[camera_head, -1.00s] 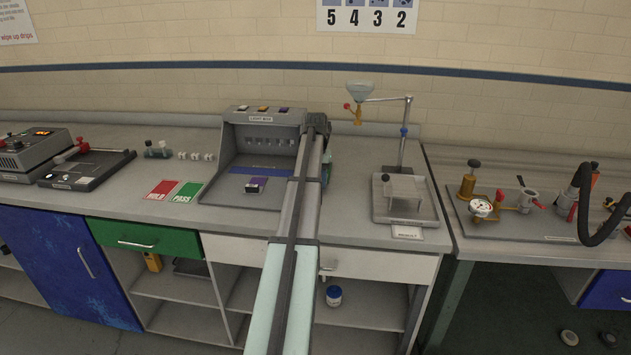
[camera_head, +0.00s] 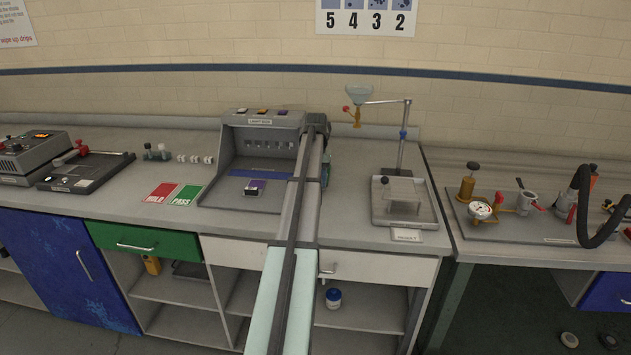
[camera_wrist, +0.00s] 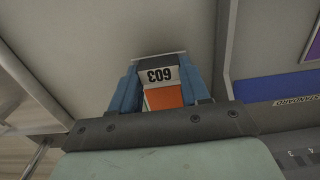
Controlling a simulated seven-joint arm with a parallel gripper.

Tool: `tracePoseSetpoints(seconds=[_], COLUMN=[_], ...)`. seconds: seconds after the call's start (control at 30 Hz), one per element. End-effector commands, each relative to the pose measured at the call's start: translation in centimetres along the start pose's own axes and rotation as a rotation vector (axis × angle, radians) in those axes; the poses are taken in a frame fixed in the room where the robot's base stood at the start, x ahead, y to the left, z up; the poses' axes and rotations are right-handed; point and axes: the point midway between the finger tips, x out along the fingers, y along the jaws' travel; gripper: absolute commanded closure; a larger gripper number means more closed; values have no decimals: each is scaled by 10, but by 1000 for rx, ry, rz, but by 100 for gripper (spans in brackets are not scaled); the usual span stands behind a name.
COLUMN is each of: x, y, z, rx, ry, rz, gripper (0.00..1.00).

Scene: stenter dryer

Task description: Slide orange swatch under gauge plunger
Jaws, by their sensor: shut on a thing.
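In the head view my arm covers most of the gripper, and the swatch cannot be seen there. A gauge with a round white dial (camera_head: 480,210) stands on the right bench, well to the right of my gripper. Its plunger cannot be made out for certain. A brass cylinder (camera_head: 467,186) stands just behind the dial.
The light box (camera_head: 230,158) is just left of my arm, with a dark purple piece (camera_head: 255,187) on its floor. A tray with a rod stand (camera_head: 405,213) is between my arm and the gauge. A black hose (camera_head: 583,190) arches at far right.

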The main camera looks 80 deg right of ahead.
Motion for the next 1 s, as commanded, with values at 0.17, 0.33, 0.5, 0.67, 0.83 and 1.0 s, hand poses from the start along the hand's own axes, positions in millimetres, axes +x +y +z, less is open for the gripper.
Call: tracePoseSetpoints(seconds=[0.17, 0.33, 0.5, 0.67, 0.83, 1.0], x=[0, 0, 0, 0, 0, 0], y=[0, 0, 0, 0, 0, 0], z=[-6, -8, -7, -9, -14, -19], rx=[0, 0, 0, 0, 0, 0], ry=[0, 0, 0, 0, 0, 0], rz=[0, 0, 0, 0, 0, 0], gripper=[84, 84, 84, 84, 84, 84])
